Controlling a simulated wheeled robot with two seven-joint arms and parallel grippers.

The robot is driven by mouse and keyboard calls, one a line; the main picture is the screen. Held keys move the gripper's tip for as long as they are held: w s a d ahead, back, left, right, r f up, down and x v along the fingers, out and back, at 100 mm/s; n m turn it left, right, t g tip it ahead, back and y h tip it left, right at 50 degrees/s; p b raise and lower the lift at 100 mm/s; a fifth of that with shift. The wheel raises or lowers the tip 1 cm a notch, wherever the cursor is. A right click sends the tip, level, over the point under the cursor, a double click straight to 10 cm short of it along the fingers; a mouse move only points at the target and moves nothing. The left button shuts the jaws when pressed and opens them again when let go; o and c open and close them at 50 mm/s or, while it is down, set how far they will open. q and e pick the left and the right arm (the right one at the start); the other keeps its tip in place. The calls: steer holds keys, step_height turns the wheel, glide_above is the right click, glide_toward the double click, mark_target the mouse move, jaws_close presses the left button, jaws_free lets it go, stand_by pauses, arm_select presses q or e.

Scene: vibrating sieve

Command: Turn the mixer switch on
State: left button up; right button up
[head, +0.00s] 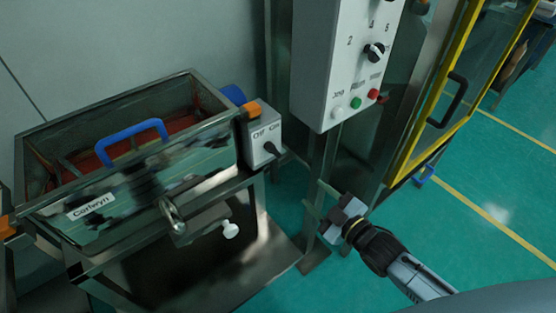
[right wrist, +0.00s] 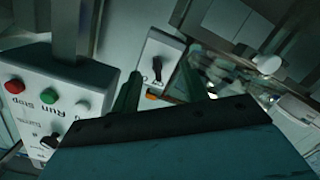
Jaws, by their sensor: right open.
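A small light grey switch box (head: 262,135) marked "Off" and "On" is fixed at the right end of the sieve machine. Its black knob (head: 271,149) faces right. In the right wrist view the switch box (right wrist: 160,58) and its black knob (right wrist: 157,70) show beyond and between my fingers. My right gripper (head: 316,196) is open and empty, below and to the right of the box, and apart from it. Its fingers also frame the right wrist view (right wrist: 162,86). My left gripper is not in view.
A white control panel (head: 335,45) with a knob and white, green and red buttons stands above and behind my right gripper. The metal sieve trough (head: 150,185) with a blue handle (head: 133,133) is at left. A yellow-framed door (head: 425,125) is at right. Green floor lies open at right.

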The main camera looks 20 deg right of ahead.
step_height(320, 180, up, 4)
steer(key=a+n+y, duration=0.1)
steer(key=b, duration=0.1)
glide_toward(276, 153)
steer(key=shift+t, duration=0.4)
steer(key=x, duration=0.5)
steer(key=shift+f, duration=0.35)
steer(key=b+x, duration=0.1)
steer(key=x, duration=0.2)
steer(key=shift+w+a, duration=0.15)
steer(key=shift+w, duration=0.05)
steer(key=shift+w+a, duration=0.15)
steer(key=shift+w, duration=0.2)
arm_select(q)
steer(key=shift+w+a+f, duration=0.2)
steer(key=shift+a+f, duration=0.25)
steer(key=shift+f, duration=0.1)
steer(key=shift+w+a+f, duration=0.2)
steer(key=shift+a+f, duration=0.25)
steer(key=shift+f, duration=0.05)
